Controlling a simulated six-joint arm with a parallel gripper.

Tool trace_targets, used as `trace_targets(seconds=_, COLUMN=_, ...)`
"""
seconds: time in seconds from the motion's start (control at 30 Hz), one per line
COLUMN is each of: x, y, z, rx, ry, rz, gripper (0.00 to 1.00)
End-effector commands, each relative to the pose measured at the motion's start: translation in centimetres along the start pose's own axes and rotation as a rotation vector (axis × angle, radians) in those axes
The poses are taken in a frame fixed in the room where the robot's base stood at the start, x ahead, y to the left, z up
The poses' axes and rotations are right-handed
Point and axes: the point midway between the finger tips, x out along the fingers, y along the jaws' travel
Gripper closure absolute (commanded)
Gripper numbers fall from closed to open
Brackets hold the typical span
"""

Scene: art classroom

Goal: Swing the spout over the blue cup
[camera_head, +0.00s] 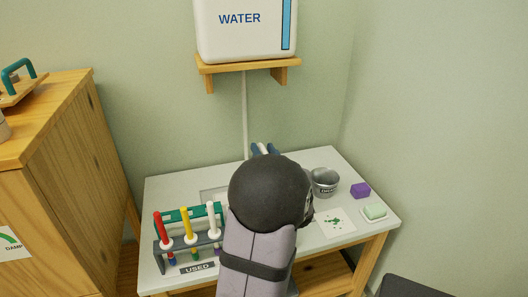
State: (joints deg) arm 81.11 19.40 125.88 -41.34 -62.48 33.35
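My arm covers the middle of the table, and I see neither the spout nor the blue cup for certain. Two small dark-blue pieces with a pale part between them show just above my arm's round joint. I cannot tell whether they are my gripper's fingers or part of a fixture. The rest of the gripper is hidden behind the arm. A thin pale pipe (245,112) runs down the wall from the white water tank (240,38) to behind the table. A pale recess, perhaps a basin (209,195), shows partly left of my arm.
On the white table (160,190), a rack (205,240) of red, yellow and white brushes stands left, behind a "USED" label (197,268). A grey bucket (324,182), purple block (360,190), green-stained paper (335,222) and soap dish (374,213) are right. A wooden cabinet (70,180) stands left.

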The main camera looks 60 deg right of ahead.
Motion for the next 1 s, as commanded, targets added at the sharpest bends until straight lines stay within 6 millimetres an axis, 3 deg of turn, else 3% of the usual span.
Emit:
trace_targets(seconds=0.03, x=0.0, y=0.0, z=0.0, rx=0.0, ry=0.0, rz=0.0, gripper=0.69)
trace_targets(seconds=0.17, x=0.0, y=0.0, z=0.0, rx=0.0, ry=0.0, rz=0.0, gripper=1.0)
trace_targets(seconds=0.47, x=0.1, y=-0.2, z=0.0, rx=0.001, ry=0.007, rz=0.015, gripper=1.0)
trace_targets(seconds=1.0, x=0.4, y=-1.8, z=0.1, rx=-0.003, ry=0.06, rz=0.236, gripper=1.0)
